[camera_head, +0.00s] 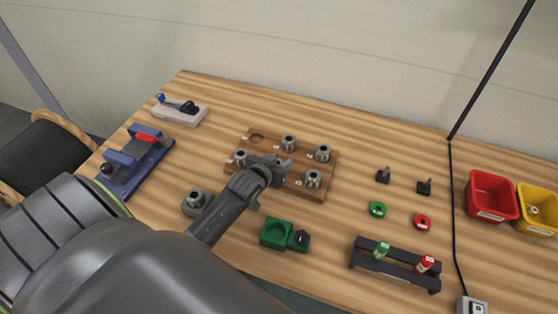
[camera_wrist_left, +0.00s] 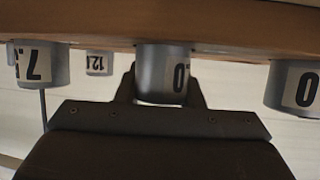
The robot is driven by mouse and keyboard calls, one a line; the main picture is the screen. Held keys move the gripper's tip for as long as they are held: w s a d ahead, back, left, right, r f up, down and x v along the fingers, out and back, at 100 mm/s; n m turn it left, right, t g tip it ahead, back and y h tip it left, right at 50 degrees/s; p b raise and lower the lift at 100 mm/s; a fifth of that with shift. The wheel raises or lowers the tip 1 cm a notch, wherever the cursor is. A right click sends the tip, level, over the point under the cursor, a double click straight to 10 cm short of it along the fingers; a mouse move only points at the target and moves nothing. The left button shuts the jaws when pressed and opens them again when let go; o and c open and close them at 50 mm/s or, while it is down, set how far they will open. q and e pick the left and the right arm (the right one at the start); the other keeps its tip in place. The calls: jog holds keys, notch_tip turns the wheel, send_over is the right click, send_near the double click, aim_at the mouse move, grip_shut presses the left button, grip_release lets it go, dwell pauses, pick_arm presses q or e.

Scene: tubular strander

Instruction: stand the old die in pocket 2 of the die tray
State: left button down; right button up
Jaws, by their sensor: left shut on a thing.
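The die tray (camera_head: 232,171) is a brown wooden board with two rows of pockets in the middle of the bench. Grey cylindrical dies stand in it, among them one die (camera_head: 289,143) at the back and one (camera_head: 312,179) at the front right. The back-left pocket (camera_head: 257,137) is empty. My left gripper (camera_head: 279,167) is over the middle of the front row, shut on a grey die (camera_wrist_left: 163,75) whose label ends in 0. In the left wrist view the held die meets the tray's wood (camera_wrist_left: 220,22); how deep it sits is hidden. My right gripper is not in view.
Another grey cylinder (camera_head: 195,200) stands on a holder left of my forearm. A green fixture (camera_head: 276,234) and a black rack (camera_head: 394,266) are in front. A blue vise-like device (camera_head: 135,165) stands left. Red (camera_head: 491,195) and yellow bins are right.

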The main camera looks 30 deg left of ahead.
pick_arm(q)
jog(key=c, duration=1)
grip_release()
jog(key=shift+o, duration=0.2)
jog(key=b+v, duration=0.1)
jog(key=v, duration=1.1)
